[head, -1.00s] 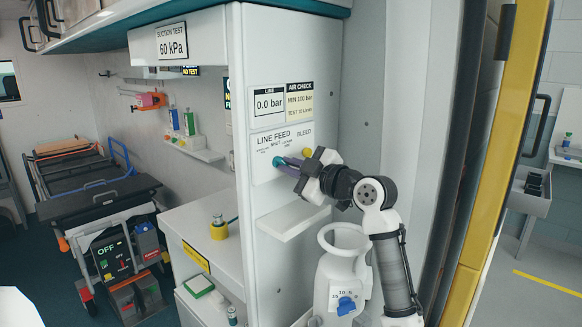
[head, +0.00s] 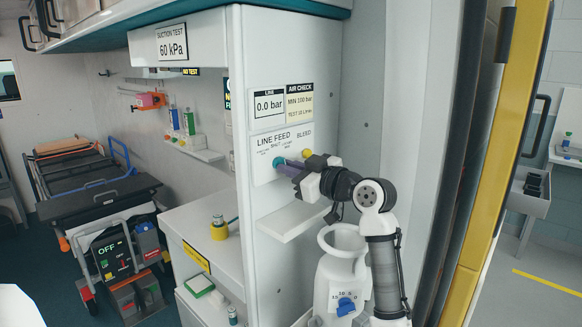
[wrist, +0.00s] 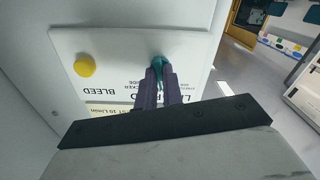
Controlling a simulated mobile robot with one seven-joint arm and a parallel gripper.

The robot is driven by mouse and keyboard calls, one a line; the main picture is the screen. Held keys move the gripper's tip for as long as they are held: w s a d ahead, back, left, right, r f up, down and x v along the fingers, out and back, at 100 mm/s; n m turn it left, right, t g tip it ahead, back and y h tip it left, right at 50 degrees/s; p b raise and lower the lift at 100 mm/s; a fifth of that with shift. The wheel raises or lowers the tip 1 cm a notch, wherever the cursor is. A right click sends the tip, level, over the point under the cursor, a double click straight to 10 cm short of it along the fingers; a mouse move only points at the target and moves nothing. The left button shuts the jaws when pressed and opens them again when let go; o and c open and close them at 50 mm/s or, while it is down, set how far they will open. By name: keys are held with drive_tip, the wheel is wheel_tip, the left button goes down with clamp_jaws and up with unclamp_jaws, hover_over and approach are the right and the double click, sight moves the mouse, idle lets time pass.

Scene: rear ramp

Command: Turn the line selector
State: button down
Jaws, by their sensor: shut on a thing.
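The line selector is a teal knob (head: 279,162) on the white panel marked LINE FEED (head: 270,141). In the wrist view the knob (wrist: 158,61) shows between the tips of my purple fingers, with part of it hidden by them. My gripper (head: 286,165) reaches in from the right and is shut on the knob. The gripper body hides some of the small lettering around the knob. The LINE display (head: 268,104) above reads 0.0 bar.
A yellow BLEED button (head: 307,153) sits beside the knob, close to my gripper; it also shows in the wrist view (wrist: 85,65). An AIR CHECK card (head: 299,103) is above. A small white shelf (head: 290,222) juts out below. A yellow-edged door post (head: 490,150) stands at right.

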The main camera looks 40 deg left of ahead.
drive_tip(key=shift+r+m+p, duration=0.1)
drive_tip(key=shift+m+p, duration=0.2)
drive_tip(key=shift+m, duration=1.3)
drive_tip(key=c, duration=1.5)
unclamp_jaws()
drive_tip(key=shift+c, duration=0.2)
drive_tip(key=shift+d, duration=0.1)
drive_tip(key=s+d+b, duration=0.1)
drive_tip(key=d+b, duration=0.3)
drive_tip(key=d, duration=0.9)
drive_tip(key=shift+d, duration=0.3)
drive_tip(key=shift+s, duration=0.1)
